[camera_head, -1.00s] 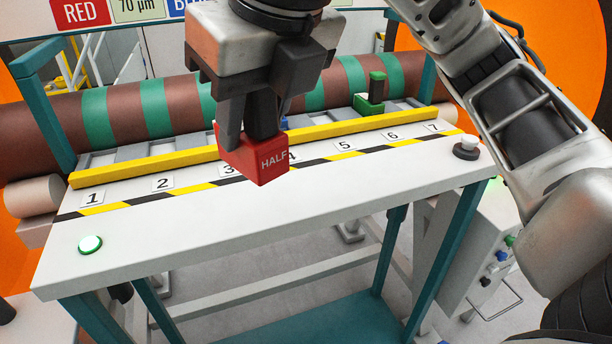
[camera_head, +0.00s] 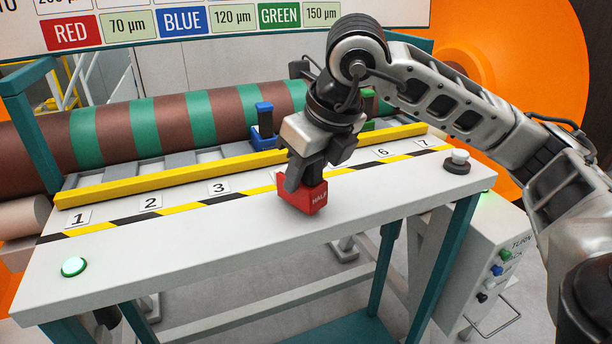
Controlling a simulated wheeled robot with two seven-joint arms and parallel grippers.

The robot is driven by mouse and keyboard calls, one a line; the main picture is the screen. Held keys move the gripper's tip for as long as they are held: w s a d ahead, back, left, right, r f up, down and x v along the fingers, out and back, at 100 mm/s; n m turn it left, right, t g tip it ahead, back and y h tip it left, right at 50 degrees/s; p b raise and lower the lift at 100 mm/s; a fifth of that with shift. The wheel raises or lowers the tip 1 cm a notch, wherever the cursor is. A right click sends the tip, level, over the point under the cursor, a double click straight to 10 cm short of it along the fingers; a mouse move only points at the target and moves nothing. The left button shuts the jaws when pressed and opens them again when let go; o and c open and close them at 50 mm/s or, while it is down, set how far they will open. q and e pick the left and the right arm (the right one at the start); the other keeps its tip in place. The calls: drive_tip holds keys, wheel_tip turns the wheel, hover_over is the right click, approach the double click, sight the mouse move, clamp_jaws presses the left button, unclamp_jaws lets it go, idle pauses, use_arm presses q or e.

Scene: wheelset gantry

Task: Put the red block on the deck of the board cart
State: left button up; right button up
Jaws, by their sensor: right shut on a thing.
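The red block (camera_head: 304,199), marked HALF, is in my right gripper (camera_head: 305,180), which is shut on it. The block hangs over the front part of the white numbered table (camera_head: 170,245), near the striped line. I cannot tell whether it touches the top. The gripper and arm hide part of the number row beyond it. I cannot identify the board cart with its deck for sure in this view. My left gripper is not in view.
A yellow rail (camera_head: 150,178) runs along the table's back. Behind it are a blue handled block (camera_head: 264,135), a partly hidden green one (camera_head: 368,105) and a brown-and-green roller (camera_head: 110,135). A dark-based button (camera_head: 457,161) stands at right, a lit green one (camera_head: 73,266) at left.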

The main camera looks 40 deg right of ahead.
drive_tip(key=shift+f, duration=0.55)
drive_tip(key=shift+f, duration=0.1)
drive_tip(key=o, duration=1.2)
